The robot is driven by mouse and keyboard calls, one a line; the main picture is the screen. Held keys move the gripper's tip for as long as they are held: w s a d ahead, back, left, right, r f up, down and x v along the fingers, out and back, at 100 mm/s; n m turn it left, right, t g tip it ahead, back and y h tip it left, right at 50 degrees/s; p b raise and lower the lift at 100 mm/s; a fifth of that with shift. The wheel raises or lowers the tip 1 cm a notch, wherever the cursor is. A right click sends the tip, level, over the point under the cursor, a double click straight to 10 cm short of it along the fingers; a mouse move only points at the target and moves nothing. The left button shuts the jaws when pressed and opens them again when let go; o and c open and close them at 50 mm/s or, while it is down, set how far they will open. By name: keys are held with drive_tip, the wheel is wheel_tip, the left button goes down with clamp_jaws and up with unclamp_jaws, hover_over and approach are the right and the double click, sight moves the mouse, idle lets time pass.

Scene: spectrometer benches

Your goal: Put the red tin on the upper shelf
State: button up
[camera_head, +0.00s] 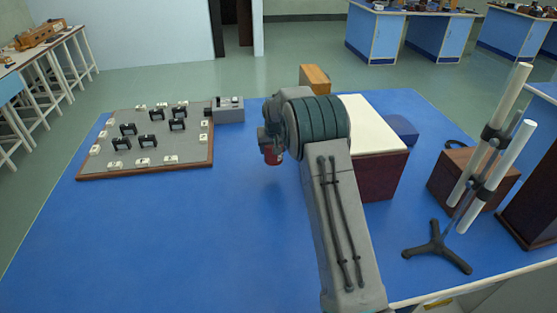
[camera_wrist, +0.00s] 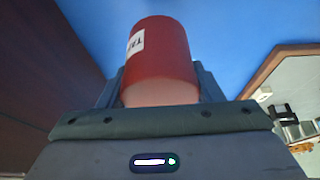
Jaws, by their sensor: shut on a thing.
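The red tin (camera_head: 273,157) shows in the head view below the end of my arm, above the blue bench top. In the wrist view the red tin (camera_wrist: 160,60) fills the upper middle, with part of a white label on its left side. My gripper (camera_head: 268,145) is shut on the tin, which is held clear of the bench. My arm hides part of the tin and the gripper in the head view. I cannot make out an upper shelf for certain in either view.
A dark red box with a cream top (camera_head: 375,125) stands right of my arm, close to it. A grey board with switches (camera_head: 150,165) lies at left. A tripod stand with white tubes (camera_head: 490,150) and a brown box (camera_head: 445,180) are at right. The bench's front left is clear.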

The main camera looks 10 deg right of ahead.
drive_tip(key=shift+f+p, duration=0.6)
drive_tip(key=shift+f, duration=3)
drive_tip(key=shift+s, duration=0.1)
drive_tip(key=shift+f, duration=0.2)
drive_tip(key=o, duration=1)
drive_tip(key=shift+o, duration=0.2)
drive_tip(key=shift+r, duration=0.1)
drive_tip(key=shift+r, duration=0.1)
